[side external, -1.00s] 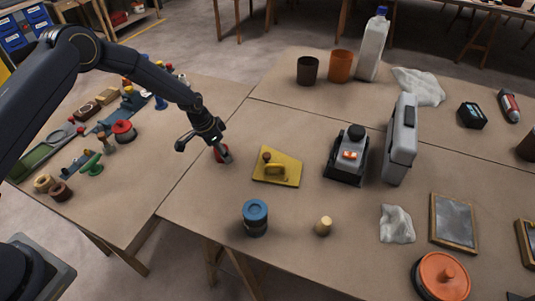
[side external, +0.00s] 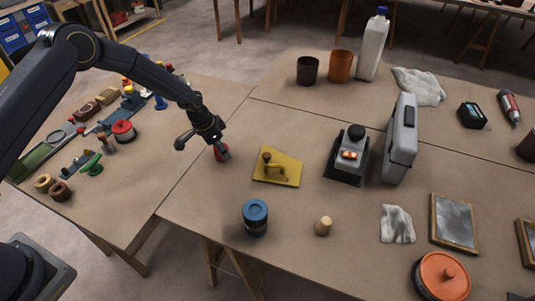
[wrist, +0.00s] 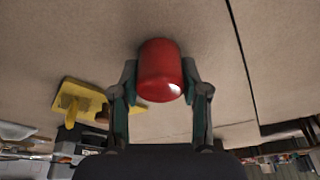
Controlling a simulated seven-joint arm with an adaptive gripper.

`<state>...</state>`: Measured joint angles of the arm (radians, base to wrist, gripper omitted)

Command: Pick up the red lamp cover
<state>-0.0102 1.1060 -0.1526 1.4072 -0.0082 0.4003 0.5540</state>
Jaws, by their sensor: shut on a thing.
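The red lamp cover (wrist: 160,70) is a small glossy red cylinder with a rounded end. In the wrist view it sits between the two fingers of my gripper (wrist: 160,88), which touch it on both sides. In the side external view my gripper (side external: 221,153) is low at the left part of the work table, and the red lamp cover (side external: 218,154) shows partly behind a finger. My gripper is shut on it. I cannot tell whether the cover touches the table or is slightly above it.
A yellow tool with a handle (side external: 277,167) lies just right of my gripper. A blue-lidded jar (side external: 255,217) and a small wooden piece (side external: 323,226) stand nearer the front. A black and grey device (side external: 347,155) stands farther right. Bare table lies around my gripper.

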